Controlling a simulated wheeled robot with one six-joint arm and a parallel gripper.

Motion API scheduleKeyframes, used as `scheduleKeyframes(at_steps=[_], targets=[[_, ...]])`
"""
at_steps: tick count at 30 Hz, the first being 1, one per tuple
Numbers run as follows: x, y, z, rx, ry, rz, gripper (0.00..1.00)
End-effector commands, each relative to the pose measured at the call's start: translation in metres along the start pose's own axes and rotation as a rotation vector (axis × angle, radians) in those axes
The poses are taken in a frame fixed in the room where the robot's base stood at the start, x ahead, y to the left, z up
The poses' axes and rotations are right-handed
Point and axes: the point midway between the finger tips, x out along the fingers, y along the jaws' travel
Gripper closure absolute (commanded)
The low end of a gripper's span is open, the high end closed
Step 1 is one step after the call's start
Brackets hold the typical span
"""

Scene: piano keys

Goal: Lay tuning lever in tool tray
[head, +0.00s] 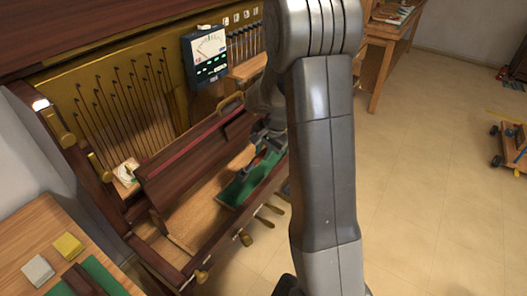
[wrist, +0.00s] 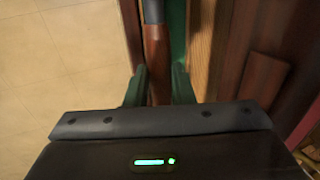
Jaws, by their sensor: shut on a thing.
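The tuning lever (wrist: 156,50) has a brown wooden handle and a grey part at the far end. My gripper (wrist: 159,82) is shut on the handle, with one finger on each side. The green-lined tool tray (head: 236,191) lies along the front of the opened piano in the head view. Its green lining also shows beside the handle in the wrist view (wrist: 178,32). The lever is over or within the tray; I cannot tell whether it touches the bottom. In the head view my arm hides part of the tray and gripper.
A dark red-brown board (head: 190,160) stands just behind the tray. A meter (head: 205,55) hangs on the piano's upper frame. A side table (head: 45,240) with small blocks is at lower left. The floor (head: 430,150) at right is mostly clear.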

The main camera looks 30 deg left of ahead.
Motion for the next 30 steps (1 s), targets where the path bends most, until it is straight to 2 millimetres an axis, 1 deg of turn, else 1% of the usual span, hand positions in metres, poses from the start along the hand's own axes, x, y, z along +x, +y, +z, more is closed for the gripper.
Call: scheduleKeyframes(at_steps=[5,30], targets=[[0.01,-0.001,0.0,0.004,-0.003,0.002,1.0],[0.094,-0.007,0.001,0.003,-0.002,0.001,1.0]])
